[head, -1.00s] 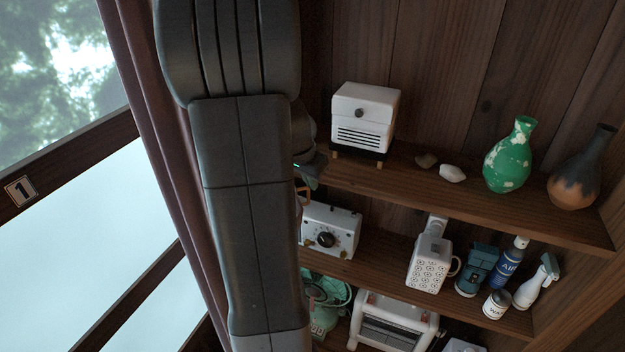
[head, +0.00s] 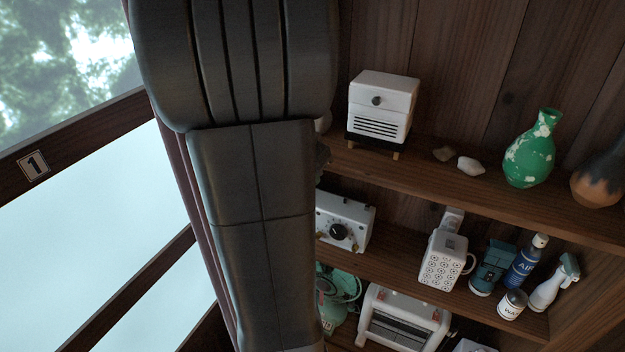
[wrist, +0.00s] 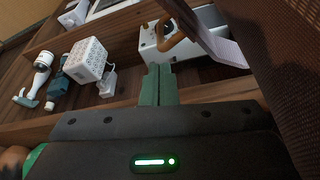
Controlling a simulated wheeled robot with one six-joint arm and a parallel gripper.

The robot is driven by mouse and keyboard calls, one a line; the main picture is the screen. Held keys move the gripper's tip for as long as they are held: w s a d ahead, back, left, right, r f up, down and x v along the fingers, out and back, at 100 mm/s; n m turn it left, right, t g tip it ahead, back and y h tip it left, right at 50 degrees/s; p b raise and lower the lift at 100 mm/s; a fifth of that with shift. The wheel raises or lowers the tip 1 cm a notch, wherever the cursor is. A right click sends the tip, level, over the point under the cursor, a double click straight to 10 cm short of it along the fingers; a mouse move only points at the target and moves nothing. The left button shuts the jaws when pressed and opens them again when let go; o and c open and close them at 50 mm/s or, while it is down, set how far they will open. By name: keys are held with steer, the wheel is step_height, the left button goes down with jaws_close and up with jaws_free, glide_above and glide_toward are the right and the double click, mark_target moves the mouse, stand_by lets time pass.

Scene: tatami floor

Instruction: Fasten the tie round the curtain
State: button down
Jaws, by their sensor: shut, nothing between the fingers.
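The mauve curtain (head: 204,232) hangs beside the window in the head view, mostly covered by my arm. Its dark brown cloth fills the right side of the wrist view (wrist: 285,65). A tan ring (wrist: 172,40) with a pale mauve band (wrist: 208,32) beside it, apparently the tie, shows at the top of the wrist view. My gripper (wrist: 158,68) has its green fingers together and empty, just below the ring in the picture. Whether they touch the ring, I cannot tell. In the head view my arm hides the gripper and the tie. No fastening point is clearly visible.
The window frame (head: 90,128) is at left.

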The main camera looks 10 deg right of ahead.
step_height(320, 180, up, 8)
steer(key=shift+r, duration=0.1)
stand_by(0.4)
